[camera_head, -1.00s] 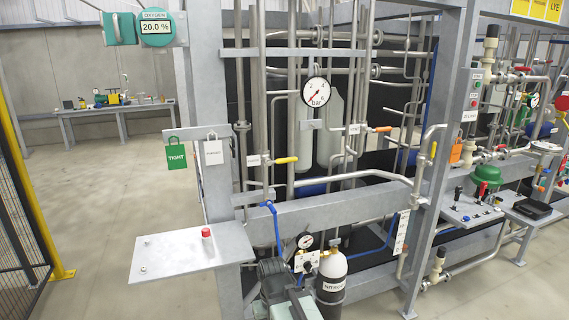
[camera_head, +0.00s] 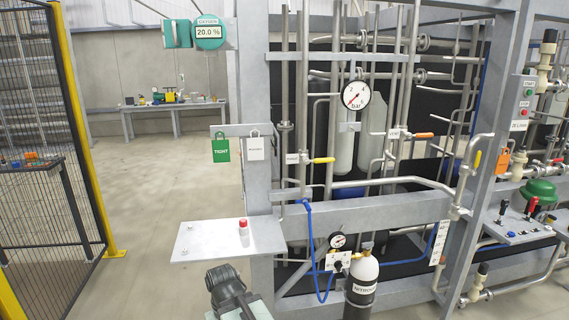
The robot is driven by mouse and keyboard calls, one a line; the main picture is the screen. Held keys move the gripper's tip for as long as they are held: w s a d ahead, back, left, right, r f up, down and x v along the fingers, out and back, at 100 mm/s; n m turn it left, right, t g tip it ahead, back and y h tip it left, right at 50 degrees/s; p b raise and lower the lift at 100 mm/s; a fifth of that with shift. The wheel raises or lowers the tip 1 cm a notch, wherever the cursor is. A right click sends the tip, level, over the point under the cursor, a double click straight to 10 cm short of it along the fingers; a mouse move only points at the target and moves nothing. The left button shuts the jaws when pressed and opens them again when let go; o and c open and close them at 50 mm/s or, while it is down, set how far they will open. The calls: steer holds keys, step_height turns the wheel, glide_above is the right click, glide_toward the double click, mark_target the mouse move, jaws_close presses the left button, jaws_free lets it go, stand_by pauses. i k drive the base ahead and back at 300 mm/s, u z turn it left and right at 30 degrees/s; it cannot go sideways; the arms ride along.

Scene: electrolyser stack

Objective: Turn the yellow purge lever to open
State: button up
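A nitrogen cylinder (camera_head: 361,285) and blue hose (camera_head: 312,250) stand below the lever. Open floor (camera_head: 150,190) lies left, beside a mesh fence (camera_head: 50,190).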

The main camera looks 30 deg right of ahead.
mark_target(306, 161)
steer(key=u, duration=2.8)
steer(key=k, duration=2.35)
steer(key=z, duration=1.6)
steer(key=i, duration=1)
steer(key=u, duration=0.05)
